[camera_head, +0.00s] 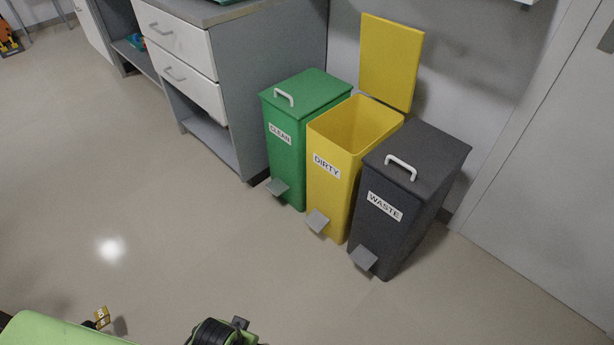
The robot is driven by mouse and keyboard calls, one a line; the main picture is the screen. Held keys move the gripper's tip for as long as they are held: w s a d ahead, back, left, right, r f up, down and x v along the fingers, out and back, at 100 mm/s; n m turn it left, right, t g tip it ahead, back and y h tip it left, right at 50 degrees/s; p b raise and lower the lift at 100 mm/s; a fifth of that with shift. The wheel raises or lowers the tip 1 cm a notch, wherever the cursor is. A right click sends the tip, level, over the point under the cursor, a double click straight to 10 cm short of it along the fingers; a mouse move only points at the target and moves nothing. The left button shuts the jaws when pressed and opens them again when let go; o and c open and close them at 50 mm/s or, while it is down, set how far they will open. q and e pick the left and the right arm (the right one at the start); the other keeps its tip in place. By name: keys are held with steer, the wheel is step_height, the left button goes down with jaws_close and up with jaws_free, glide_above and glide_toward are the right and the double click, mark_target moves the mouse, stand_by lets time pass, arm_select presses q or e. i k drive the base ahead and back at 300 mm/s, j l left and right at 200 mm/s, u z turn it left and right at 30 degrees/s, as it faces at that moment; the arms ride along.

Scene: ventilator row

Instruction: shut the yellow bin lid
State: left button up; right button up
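The yellow bin (332,185), labelled DIRTY, stands on the floor between a green bin and a dark grey bin. Its yellow lid (390,60) is open and stands upright at the back of the bin, near the wall. The bin's mouth is open and I see its inner walls; the bottom is hidden. A grey pedal (318,221) sticks out at the foot of its front. Neither of my grippers shows; only green and black parts of my own body show at the bottom edge.
The green CLEAN bin (285,160) and the dark WASTE bin (376,230) have shut lids with white handles. A grey cabinet (262,65) with white drawers stands left of them, a door (555,190) to the right.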

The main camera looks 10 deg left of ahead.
mark_target(390, 52)
steer(key=i+l+u, duration=0.15)
steer(key=l, duration=0.2)
steer(key=i+l+u, duration=0.15)
steer(key=l, duration=0.25)
steer(key=i+l+u, duration=0.15)
steer(key=l, duration=0.3)
steer(key=i, duration=0.05)
